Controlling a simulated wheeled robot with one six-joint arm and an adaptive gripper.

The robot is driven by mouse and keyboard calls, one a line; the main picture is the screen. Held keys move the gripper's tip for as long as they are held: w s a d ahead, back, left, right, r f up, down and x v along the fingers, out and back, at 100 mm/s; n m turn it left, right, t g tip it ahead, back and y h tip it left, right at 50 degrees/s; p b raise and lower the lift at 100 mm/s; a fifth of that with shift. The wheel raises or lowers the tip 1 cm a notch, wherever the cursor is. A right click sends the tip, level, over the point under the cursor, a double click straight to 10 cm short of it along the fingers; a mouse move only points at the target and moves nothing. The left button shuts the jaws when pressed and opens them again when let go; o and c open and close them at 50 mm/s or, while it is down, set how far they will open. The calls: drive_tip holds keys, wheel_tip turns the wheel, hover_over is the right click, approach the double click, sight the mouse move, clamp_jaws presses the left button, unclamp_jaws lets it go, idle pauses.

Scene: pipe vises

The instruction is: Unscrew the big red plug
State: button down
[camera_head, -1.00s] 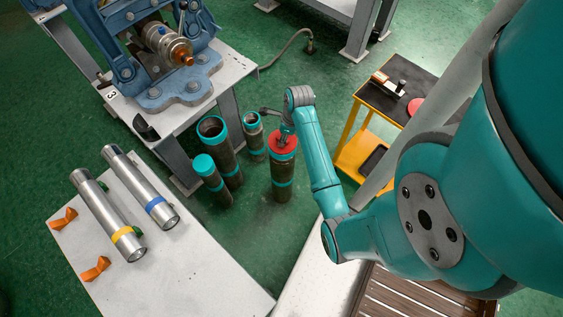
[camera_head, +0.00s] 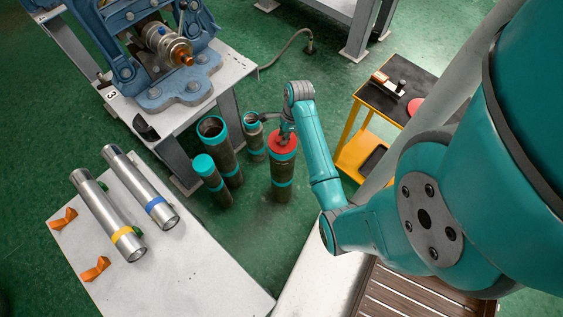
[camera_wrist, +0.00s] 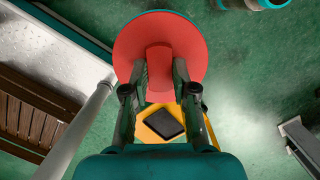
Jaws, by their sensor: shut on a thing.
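The big red plug (camera_head: 283,146) sits in the top of a tall dark pipe (camera_head: 282,180) with teal bands, standing upright on the floor. In the wrist view the plug (camera_wrist: 128,42) shows as a wide red disc with a raised red grip block (camera_wrist: 159,60) in its middle. My gripper (camera_wrist: 160,82) has its two fingers on either side of this block and is shut on it. In the head view my gripper (camera_head: 286,130) is above the plug, partly hidden by my wrist.
Several teal-banded pipes (camera_head: 213,130) stand just left of the plugged one. A blue vise (camera_head: 185,90) is on a bench behind. A yellow cart (camera_head: 352,150) is to the right. Two silver cylinders (camera_head: 103,215) lie on a white table (camera_head: 190,275) at the front left.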

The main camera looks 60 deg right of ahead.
drive_tip(key=shift+w+n, duration=0.15)
drive_tip(key=shift+n, duration=0.25)
drive_tip(key=n, duration=0.4)
drive_tip(key=shift+g+y, duration=0.4)
drive_tip(key=shift+r+n, duration=0.1)
drive_tip(key=shift+n, duration=0.2)
drive_tip(key=shift+w+n, duration=0.15)
drive_tip(key=shift+n, duration=0.65)
drive_tip(key=n, duration=0.3)
drive_tip(key=shift+g, duration=0.4)
drive_tip(key=n+g, duration=0.1)
drive_tip(key=n, duration=0.3)
drive_tip(key=shift+w, duration=0.1)
drive_tip(key=shift+n, duration=0.4)
